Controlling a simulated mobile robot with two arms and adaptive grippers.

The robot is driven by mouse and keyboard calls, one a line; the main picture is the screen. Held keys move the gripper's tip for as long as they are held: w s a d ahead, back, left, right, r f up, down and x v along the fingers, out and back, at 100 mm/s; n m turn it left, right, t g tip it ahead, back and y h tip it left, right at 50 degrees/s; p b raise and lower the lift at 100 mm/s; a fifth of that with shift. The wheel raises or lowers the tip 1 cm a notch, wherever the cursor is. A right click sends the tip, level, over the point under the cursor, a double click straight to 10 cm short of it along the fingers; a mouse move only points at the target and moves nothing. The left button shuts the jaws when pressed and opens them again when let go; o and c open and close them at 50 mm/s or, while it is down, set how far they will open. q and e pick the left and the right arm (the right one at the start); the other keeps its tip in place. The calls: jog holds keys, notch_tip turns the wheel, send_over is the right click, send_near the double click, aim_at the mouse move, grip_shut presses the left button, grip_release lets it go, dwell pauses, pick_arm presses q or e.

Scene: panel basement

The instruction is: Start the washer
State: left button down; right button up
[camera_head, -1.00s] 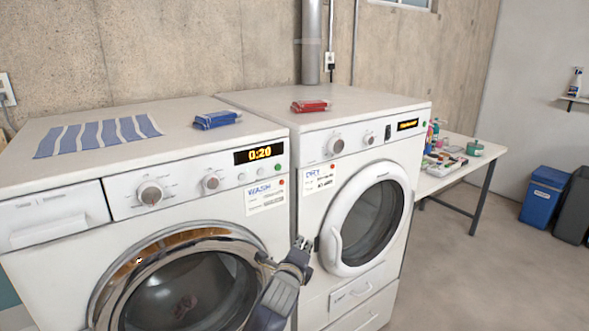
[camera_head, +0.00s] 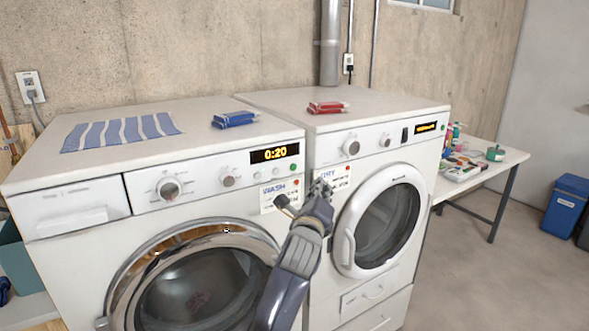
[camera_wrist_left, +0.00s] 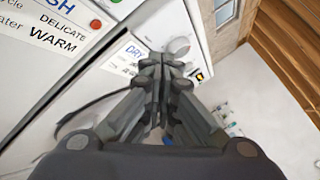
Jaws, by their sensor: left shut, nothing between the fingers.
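The white washer (camera_head: 80,243) is at the left, its round chrome-rimmed door (camera_head: 195,285) closed. Its panel has two knobs, with the larger knob (camera_head: 168,189) on the left, and a lit display (camera_head: 275,154) reading 0:20. Small round buttons sit below the display, with a green one (camera_head: 294,167) at the right end. The WASH label (camera_head: 281,194) is below them and also shows in the left wrist view (camera_wrist_left: 50,28). My left gripper (camera_head: 320,190) is shut and empty, in front of the gap between washer and dryer, below and right of the buttons. My right gripper is out of view.
The white dryer (camera_head: 435,165) stands right beside the washer, its door closed. A striped cloth (camera_head: 122,132) and a blue pack (camera_head: 235,119) lie on the washer, a red pack (camera_head: 327,107) on the dryer. A cluttered table (camera_head: 510,158) stands right; floor before it is clear.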

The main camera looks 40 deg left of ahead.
aim_at(293, 168)
pick_arm(q)
jog(key=w+a, duration=0.1)
jog(key=a, duration=0.1)
jog(key=w+a, duration=0.1)
jog(key=a, duration=0.2)
jog(key=w+a+b, duration=0.1)
jog(key=a, duration=0.2)
jog(key=shift+w, duration=0.15)
dwell(1.3)
jog(key=shift+a, duration=0.15)
jog(key=shift+w+a+p, duration=0.15)
jog(key=shift+a+p, duration=0.15)
jog(key=shift+p, duration=0.05)
